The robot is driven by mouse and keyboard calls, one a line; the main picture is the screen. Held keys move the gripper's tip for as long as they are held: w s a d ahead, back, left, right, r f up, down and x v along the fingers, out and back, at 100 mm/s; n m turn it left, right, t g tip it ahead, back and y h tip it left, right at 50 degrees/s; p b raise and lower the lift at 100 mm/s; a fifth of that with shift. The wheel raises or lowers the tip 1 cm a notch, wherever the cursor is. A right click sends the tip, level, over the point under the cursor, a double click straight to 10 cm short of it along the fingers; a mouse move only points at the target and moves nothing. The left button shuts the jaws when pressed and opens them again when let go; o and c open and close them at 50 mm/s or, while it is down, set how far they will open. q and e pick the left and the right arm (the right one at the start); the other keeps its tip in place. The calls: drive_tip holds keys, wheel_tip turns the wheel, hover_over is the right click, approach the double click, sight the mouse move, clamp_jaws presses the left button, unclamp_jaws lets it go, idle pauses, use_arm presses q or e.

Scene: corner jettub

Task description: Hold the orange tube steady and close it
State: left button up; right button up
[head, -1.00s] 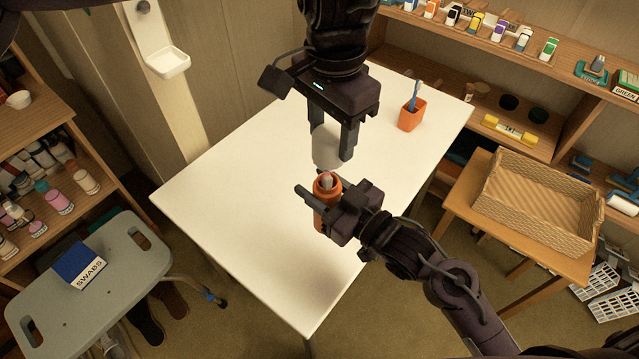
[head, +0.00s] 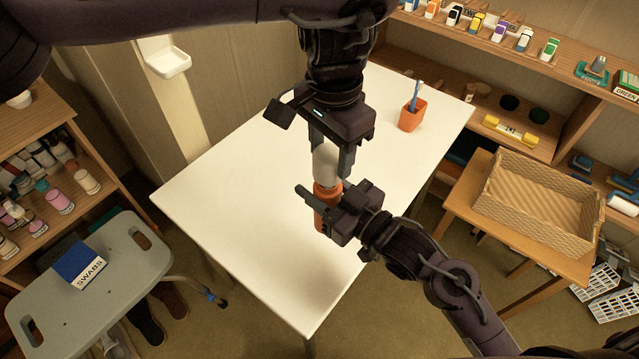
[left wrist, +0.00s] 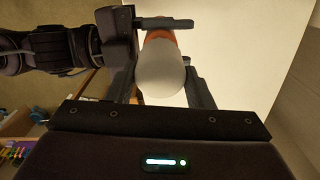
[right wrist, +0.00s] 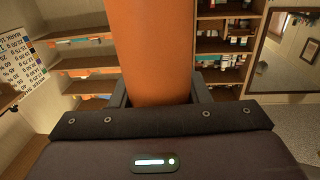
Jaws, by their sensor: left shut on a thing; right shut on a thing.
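The orange tube (head: 322,216) is upright above the white table, with my right gripper (head: 325,203) shut around its body. It fills the upper middle of the right wrist view (right wrist: 152,50), between the fingers of that gripper. A whitish cap (head: 326,165) is held by my left gripper (head: 331,158), which comes down from above. In the head view the cap sits right at the tube's top, and the tube's mouth is hidden. The left wrist view shows the cap (left wrist: 162,75) between the fingers, with orange behind it. I cannot tell whether the cap is seated.
The white table (head: 235,200) is mostly clear. An orange cup with a toothbrush (head: 411,116) stands at its far right. A wicker basket (head: 540,205) is on a wooden stand to the right. A grey stool (head: 120,270) with a swabs box (head: 80,263) is at left.

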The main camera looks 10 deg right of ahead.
idle(0.6)
use_arm(q)
drive_tip(key=shift+f, duration=0.85)
drive_tip(key=shift+f, duration=0.55)
